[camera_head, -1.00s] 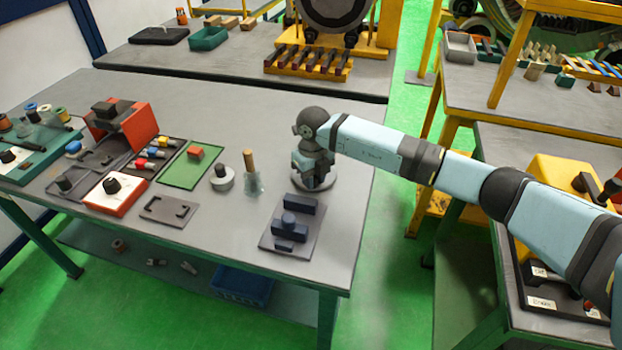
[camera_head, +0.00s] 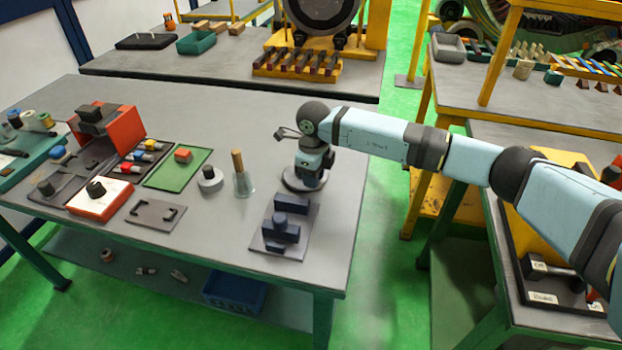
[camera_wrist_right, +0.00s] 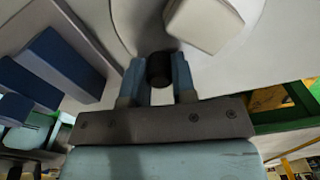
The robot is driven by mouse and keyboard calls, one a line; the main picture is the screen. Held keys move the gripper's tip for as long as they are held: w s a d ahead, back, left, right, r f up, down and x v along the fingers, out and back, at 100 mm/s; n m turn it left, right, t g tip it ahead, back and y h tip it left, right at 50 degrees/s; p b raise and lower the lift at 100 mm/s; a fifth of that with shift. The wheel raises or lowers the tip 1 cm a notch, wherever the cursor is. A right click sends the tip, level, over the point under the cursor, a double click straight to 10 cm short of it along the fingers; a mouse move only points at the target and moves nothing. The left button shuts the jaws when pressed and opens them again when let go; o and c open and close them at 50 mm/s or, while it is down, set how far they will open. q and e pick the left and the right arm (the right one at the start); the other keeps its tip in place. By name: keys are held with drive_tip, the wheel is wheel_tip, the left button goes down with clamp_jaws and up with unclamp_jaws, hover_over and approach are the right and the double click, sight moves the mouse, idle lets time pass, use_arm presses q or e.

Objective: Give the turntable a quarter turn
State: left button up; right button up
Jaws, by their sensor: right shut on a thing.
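The turntable (camera_head: 291,184) is a round grey disc near the right edge of the main bench, largely hidden by my right gripper in the head view. My right gripper (camera_head: 310,180) points down over it. In the right wrist view, the fingers (camera_wrist_right: 158,80) are closed on a short dark upright peg (camera_wrist_right: 159,68). The turntable's grey surface (camera_wrist_right: 140,25) with its curved edge lies beyond the peg. A pale block (camera_wrist_right: 203,24) shows close to the peg, though I cannot tell what it rests on. My left gripper is not in view.
A grey plate with dark blue blocks (camera_head: 281,230) lies just in front of the turntable. The bench behind the turntable is clear.

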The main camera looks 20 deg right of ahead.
drive_tip(key=shift+w+d+n+b, duration=0.1)
drive_tip(key=shift+d+n+b, duration=0.3)
drive_tip(key=shift+n, duration=0.3)
drive_tip(key=shift+w+d+n+b, duration=0.1)
drive_tip(key=shift+d+n+b, duration=0.1)
drive_tip(key=shift+n+b, duration=0.4)
drive_tip(key=shift+w+d+n+b, duration=0.1)
drive_tip(key=shift+d+n+b, duration=0.3)
drive_tip(key=shift+n, duration=0.7)
drive_tip(key=shift+w+d+n+b, duration=0.25)
drive_tip(key=shift+n+b, duration=0.25)
drive_tip(key=shift+n, duration=0.4)
drive_tip(key=shift+w+d+n+b, duration=0.25)
drive_tip(key=shift+n+b, duration=0.2)
drive_tip(key=shift+n, duration=0.55)
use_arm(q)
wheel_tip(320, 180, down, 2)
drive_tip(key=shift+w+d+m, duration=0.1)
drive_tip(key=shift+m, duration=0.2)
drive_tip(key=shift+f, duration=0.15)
use_arm(e)
drive_tip(key=shift+w+d+r+n, duration=0.1)
drive_tip(key=shift+n, duration=0.3)
drive_tip(key=o, duration=0.9)
